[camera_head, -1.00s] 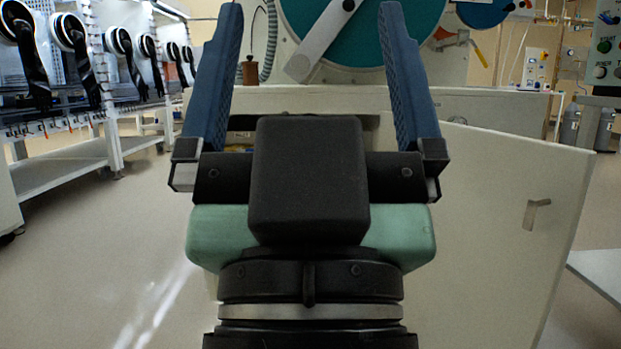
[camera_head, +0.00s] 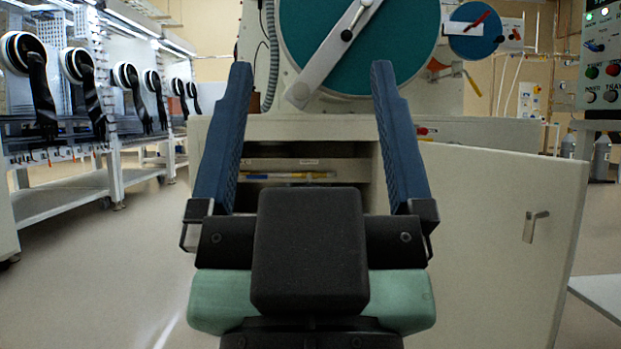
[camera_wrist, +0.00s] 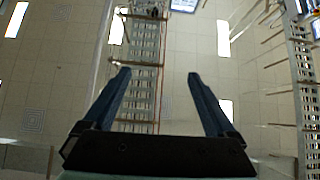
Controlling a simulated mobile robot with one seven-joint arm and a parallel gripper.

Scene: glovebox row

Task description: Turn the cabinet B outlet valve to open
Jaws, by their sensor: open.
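My gripper (camera_head: 312,67) is open and empty in the head view, its two blue fingers pointing up in front of a pale cabinet. It also shows open in the wrist view (camera_wrist: 159,75), with only ceiling beyond it. Behind the fingers is a large teal round door (camera_head: 410,35) with a pale bar across it. Right of it are a small blue disc (camera_head: 462,42) with a red handle (camera_head: 480,20) and a yellow handle (camera_head: 472,83). I cannot tell which, if any, is the cabinet B outlet valve. No finger visibly touches a handle.
An open white door (camera_head: 490,200) with a small metal handle (camera_head: 534,226) stands at the right. A control panel (camera_head: 602,70) is at the upper right. Shelving with black gloves (camera_head: 38,90) lines the left. Clear floor (camera_head: 110,260) lies between the shelving and the cabinet.

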